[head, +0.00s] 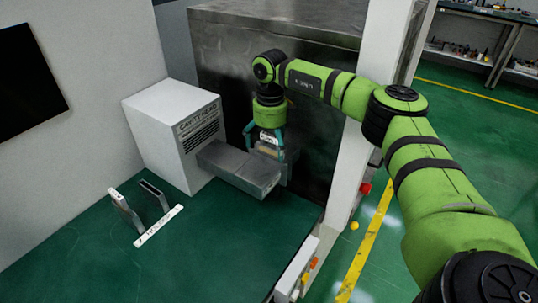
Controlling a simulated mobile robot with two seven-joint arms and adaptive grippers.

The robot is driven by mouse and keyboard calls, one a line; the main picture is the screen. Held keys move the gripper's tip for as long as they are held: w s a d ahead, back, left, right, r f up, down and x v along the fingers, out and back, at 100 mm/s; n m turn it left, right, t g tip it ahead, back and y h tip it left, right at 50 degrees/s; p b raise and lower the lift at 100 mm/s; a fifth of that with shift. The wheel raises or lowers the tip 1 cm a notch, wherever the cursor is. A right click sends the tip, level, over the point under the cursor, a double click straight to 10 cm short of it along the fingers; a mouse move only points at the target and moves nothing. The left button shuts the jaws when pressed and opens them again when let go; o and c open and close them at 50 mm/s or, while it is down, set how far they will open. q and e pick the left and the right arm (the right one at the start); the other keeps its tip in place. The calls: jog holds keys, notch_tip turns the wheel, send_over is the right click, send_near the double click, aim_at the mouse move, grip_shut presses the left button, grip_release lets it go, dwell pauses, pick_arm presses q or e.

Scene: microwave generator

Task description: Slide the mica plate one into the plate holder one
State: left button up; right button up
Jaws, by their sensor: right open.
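My right gripper (267,153) points down over the grey metal duct (242,170) that sticks out from the white cavity head box. Its teal fingers are apart. A small tan and grey piece (266,146) shows between them; I cannot tell whether it is the mica plate, or whether the fingers touch it. Two slim grey upright frames stand on the green bench at the left, one with a small white label (125,212) and one darker (153,194). They look like plate holders, but the label strip (159,225) beside them is too small to read fully. My left gripper is out of view.
The white cavity head box (172,135) stands against a dark metal cabinet (225,60) at the back. A white post (365,100) rises beside my right arm. The green bench (190,265) is clear in front. A white panel with coloured buttons (297,268) edges the bench at right.

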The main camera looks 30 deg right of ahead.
dwell(0.3)
dwell(0.5)
jog(key=shift+p, duration=0.35)
jog(key=shift+c, duration=0.4)
grip_shut()
jog(key=shift+s+a+r, duration=0.1)
jog(key=shift+r, duration=0.05)
